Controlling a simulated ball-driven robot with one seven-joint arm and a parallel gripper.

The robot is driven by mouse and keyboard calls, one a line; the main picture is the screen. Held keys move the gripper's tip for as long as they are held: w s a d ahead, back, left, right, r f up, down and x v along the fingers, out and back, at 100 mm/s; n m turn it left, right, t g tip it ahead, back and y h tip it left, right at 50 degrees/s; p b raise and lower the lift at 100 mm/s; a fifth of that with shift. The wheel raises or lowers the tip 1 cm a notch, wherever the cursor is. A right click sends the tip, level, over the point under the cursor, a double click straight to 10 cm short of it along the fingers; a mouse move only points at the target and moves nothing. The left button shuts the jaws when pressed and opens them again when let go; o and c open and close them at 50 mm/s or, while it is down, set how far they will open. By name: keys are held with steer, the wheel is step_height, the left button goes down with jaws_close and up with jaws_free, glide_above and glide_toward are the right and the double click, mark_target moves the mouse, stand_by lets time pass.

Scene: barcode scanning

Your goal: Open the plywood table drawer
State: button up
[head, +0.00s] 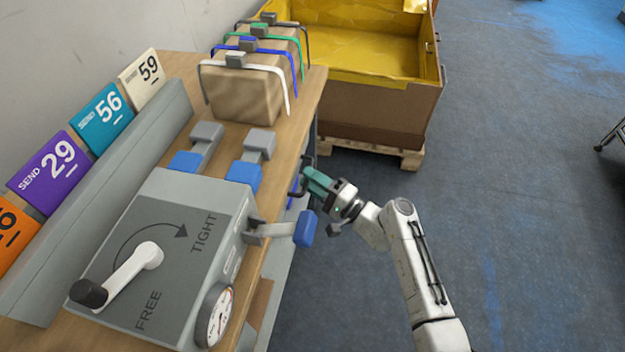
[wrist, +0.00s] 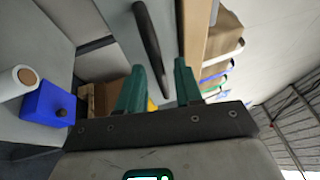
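The plywood table (head: 313,92) stands left of my arm, and its wooden edge shows in the wrist view (wrist: 195,35). Below that edge is a grey drawer front (wrist: 122,22) with a long dark bar handle (wrist: 149,45). In the head view the handle is mostly hidden at the table's side by my gripper. My gripper (head: 306,180) is beside the table edge, with its green fingers pointing at the drawer front. In the wrist view the fingers (wrist: 160,78) are apart, and the handle lies ahead of and between them. I cannot tell whether they touch it. How far the drawer is out is unclear.
A grey crank box (head: 180,235) sits on the table; its blue-ended lever (head: 304,229) sticks out past the edge close to my gripper. A strapped parcel (head: 243,95) stands at the table's far end. A yellow-lined crate (head: 370,107) stands beyond.

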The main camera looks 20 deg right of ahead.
jaws_close()
stand_by(0.5)
steer(key=s+d+b, duration=0.2)
steer(key=s+d, duration=1)
steer(key=d, duration=0.5)
steer(key=shift+s, duration=0.3)
steer(key=shift+d+f, duration=0.1)
steer(key=shift+o, duration=0.4)
jaws_free()
steer(key=b+v, duration=0.1)
steer(key=v, duration=0.9)
steer(key=shift+s+d, duration=0.2)
steer(key=shift+s, duration=0.1)
